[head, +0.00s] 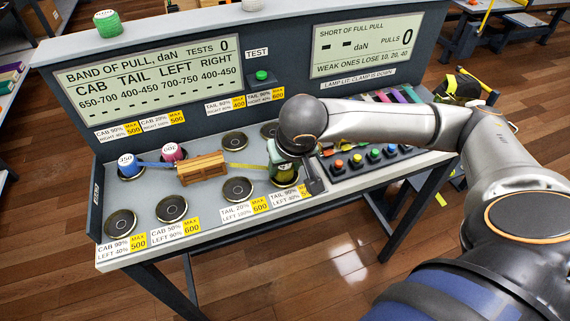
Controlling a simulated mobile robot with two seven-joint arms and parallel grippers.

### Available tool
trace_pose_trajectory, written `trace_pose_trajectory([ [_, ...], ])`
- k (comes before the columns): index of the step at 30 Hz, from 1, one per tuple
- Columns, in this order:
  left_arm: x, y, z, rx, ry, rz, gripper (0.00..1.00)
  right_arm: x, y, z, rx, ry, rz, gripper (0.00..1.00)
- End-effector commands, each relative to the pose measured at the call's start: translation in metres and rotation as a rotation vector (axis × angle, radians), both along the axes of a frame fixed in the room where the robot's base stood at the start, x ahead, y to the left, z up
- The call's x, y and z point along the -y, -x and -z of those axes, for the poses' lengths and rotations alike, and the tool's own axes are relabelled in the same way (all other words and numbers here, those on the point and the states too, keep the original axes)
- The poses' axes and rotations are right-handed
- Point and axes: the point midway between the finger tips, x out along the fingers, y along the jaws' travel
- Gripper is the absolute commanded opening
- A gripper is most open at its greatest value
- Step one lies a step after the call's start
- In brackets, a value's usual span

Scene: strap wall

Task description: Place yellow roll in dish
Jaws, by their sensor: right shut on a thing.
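My right gripper (284,163) comes in from the right and is shut on a roll at the right end of a yellow strap (246,166). The gripper mostly hides this roll, so its colour is hard to see. It is over or in a dark round dish (287,181); I cannot tell whether it touches the dish. The yellow strap runs left to a wooden block (202,168). A blue roll (127,166) and a pink roll (172,153) stand left of the block, with a blue strap (154,164) leading to it. My left gripper is not in view.
Empty dishes lie at the front left (120,222), (171,208), at the middle front (237,188) and at the back (235,142). A dark upright lever (312,176) stands just right of my gripper. A button panel (365,161) and coloured strips (398,95) are further right.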

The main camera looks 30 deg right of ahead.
Motion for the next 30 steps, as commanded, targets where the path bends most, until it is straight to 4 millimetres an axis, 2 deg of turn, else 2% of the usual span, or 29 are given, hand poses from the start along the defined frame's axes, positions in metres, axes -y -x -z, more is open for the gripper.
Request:
trace_pose_trajectory([
  [6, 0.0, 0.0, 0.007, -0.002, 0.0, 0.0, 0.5, 0.0, 0.0, 0.005, 0.001, 0.0, 0.0, 0.0],
  [7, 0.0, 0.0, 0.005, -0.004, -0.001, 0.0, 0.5, 0.0, 0.0, 0.003, 0.0, 0.0, 0.0, 0.53],
  [14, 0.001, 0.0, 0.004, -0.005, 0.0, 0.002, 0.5, 0.0, 0.0, 0.002, 0.0, 0.0, 0.0, 0.79],
  [25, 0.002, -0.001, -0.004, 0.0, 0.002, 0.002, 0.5, 0.0, 0.0, -0.003, -0.001, 0.0, 0.0, 0.81],
  [30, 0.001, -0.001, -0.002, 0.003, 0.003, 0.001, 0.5, -0.003, 0.01, -0.028, 0.005, 0.0, -0.003, 0.81],
])
